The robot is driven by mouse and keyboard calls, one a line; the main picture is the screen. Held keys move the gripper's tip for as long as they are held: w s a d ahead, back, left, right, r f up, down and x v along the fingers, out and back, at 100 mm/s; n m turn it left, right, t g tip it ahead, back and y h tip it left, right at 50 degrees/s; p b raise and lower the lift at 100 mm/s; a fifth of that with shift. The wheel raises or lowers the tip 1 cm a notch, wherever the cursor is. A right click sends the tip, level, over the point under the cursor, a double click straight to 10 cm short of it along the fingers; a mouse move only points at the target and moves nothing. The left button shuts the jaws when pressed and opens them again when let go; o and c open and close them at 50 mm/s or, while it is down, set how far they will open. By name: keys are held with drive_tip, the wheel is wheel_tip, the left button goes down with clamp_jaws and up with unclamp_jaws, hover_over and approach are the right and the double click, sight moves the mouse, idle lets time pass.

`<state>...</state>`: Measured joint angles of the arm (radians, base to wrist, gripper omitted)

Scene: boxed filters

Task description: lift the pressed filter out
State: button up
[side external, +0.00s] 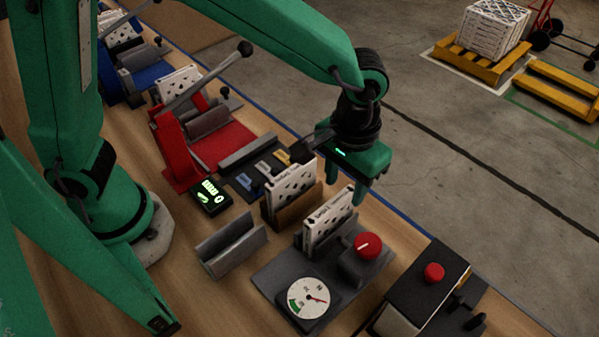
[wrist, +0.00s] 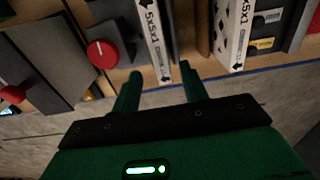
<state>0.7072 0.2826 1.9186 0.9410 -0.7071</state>
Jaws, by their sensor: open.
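A white filter with dark print (side external: 328,222) stands upright in a grey fixture (side external: 268,275) that carries a red knob (side external: 367,246) and a round dial (side external: 308,298). The same filter, marked 5x5x1, shows in the wrist view (wrist: 154,38), with its near end between my fingertips in the picture. My gripper (side external: 344,186) is open and empty, its fingers pointing down at the filter's far end. In the wrist view my gripper (wrist: 159,68) also shows both fingers apart. I cannot tell whether either finger touches the filter.
A second filter (side external: 289,188) stands close by in a brown holder (side external: 296,220). A red press with a lever (side external: 176,142), a lit display (side external: 210,196), an empty grey holder (side external: 231,244) and a dark box with a red button (side external: 433,272) crowd the bench.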

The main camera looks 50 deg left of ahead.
sight(344, 195)
drive_tip(key=shift+f, duration=0.3)
drive_tip(key=shift+f, duration=0.15)
drive_tip(key=shift+w+a+f, duration=0.1)
drive_tip(key=shift+f, duration=1.15)
drive_tip(key=shift+w+f, duration=0.1)
drive_tip(key=shift+f, duration=1.1)
drive_tip(key=shift+c, duration=0.4)
clamp_jaws()
